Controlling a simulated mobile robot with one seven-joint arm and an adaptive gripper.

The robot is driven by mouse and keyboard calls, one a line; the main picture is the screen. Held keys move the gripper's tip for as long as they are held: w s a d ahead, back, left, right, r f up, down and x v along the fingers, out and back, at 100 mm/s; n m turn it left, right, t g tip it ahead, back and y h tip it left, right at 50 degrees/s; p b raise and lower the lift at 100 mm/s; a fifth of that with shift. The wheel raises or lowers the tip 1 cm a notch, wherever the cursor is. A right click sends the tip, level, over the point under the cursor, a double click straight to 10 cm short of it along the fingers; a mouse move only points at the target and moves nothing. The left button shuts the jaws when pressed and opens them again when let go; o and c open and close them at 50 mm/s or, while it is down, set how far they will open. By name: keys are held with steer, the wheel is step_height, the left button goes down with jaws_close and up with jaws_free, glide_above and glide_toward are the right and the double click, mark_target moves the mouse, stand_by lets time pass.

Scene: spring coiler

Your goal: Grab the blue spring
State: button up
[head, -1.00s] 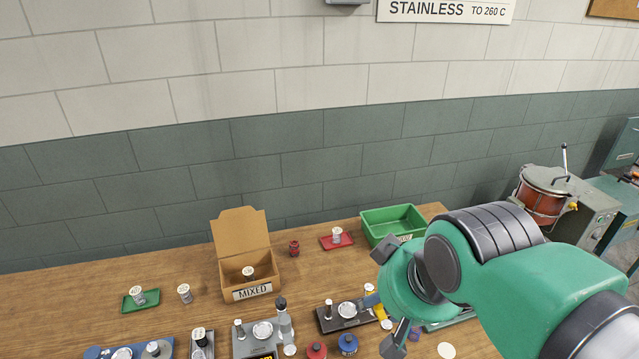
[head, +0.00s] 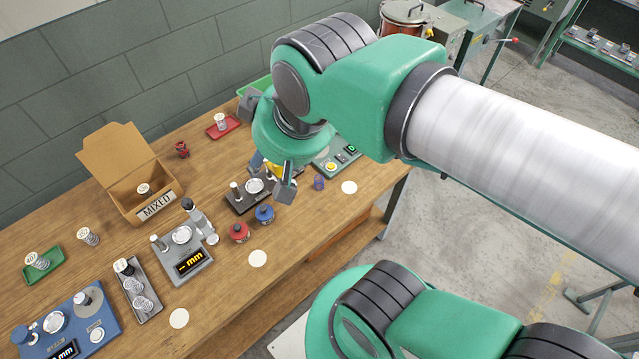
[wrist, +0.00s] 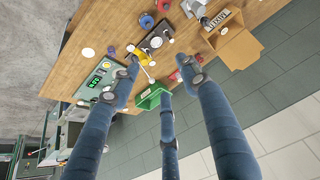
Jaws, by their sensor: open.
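A small blue-violet, coil-like piece (head: 318,182) stands on the wooden bench, right of my gripper in the head view; it is too small to be sure it is the blue spring. A blue round piece with a knob on top (head: 264,213) stands farther left, beside a similar red one (head: 239,231). My gripper (head: 268,150) is open and empty above the back right part of the bench. In the wrist view its dark blue fingers (wrist: 160,82) are spread wide, with the green bin beyond them.
A cardboard box marked MIXED (head: 120,206), a red tray (head: 229,128) and a green tray (head: 54,270) stand on the bench. Gauges, including a grey one (head: 180,258) and a blue one (head: 72,318), line the front. A green bin (wrist: 152,97) is near the gripper.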

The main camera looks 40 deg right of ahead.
steer(key=shift+o, duration=0.2)
steer(key=shift+w+d, duration=0.1)
steer(key=n+g, duration=0.2)
steer(key=g, duration=0.4)
glide_above(319, 178)
step_height(319, 178, down, 27)
steer(key=shift+r+b, duration=0.1)
steer(key=shift+b, duration=0.3)
steer(key=shift+f+b, duration=0.85)
steer(key=shift+f, duration=3.4)
steer(key=shift+f, duration=0.15)
steer(key=shift+f+b, duration=0.8)
steer(key=shift+f, duration=1.65)
